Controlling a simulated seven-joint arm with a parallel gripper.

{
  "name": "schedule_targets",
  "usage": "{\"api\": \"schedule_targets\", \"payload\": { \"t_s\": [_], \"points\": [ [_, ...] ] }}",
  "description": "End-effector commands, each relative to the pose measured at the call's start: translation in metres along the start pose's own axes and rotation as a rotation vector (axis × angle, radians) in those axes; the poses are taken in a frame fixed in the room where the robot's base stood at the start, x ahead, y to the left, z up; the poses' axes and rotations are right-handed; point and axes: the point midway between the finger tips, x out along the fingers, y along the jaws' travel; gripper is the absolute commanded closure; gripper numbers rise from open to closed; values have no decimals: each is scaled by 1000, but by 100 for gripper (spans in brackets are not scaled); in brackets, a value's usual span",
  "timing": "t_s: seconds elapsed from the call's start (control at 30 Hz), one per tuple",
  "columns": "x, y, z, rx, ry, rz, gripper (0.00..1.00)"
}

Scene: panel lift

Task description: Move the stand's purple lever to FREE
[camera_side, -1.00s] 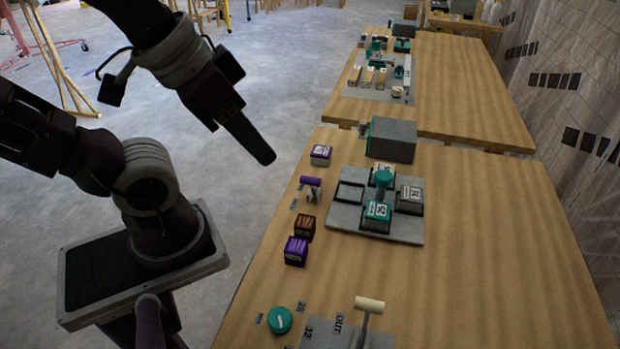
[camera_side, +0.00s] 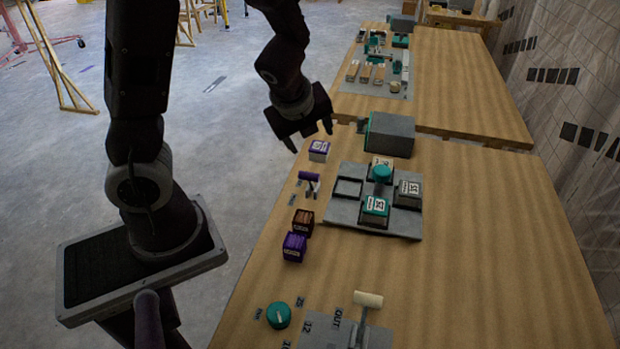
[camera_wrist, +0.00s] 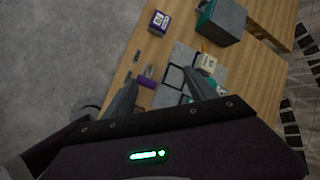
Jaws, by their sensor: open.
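The purple lever (camera_side: 309,176) has a short purple bar handle on a small grey mount. It stands at the table's left edge, left of the grey stand (camera_side: 345,205), in the side view. In the wrist view the lever (camera_wrist: 147,82) shows between my fingers, partly hidden by one. Small grey label plates lie beside it, too small to read. My gripper (camera_side: 310,140) is open and empty, above and behind the lever, near the table's left edge. It also shows in the wrist view (camera_wrist: 165,92), fingers wide apart. Nothing touches the lever.
A white-topped purple box (camera_side: 319,150) sits just behind the lever. A brown box (camera_side: 302,222) and a purple box (camera_side: 294,247) sit in front. A grey box (camera_side: 391,134) stands behind the stand. A teal knob (camera_side: 279,315) is at the front. The table's right side (camera_side: 490,240) is clear.

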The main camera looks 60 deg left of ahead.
Motion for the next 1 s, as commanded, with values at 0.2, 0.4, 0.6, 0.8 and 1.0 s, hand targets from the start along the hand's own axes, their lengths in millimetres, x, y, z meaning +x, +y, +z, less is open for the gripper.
{"api": "schedule_targets", "payload": {
  "t_s": [0.2, 0.4, 0.6, 0.8, 1.0],
  "points": [
    [62, 30, -28, 624, 127, 90, 35],
    [75, 40, -30, 685, 149, 115, 35],
    [95, 39, -33, 676, 148, 101, 35],
    [129, 44, -36, 674, 145, 101, 35],
    [136, 43, -38, 674, 143, 97, 35]
  ]
}}
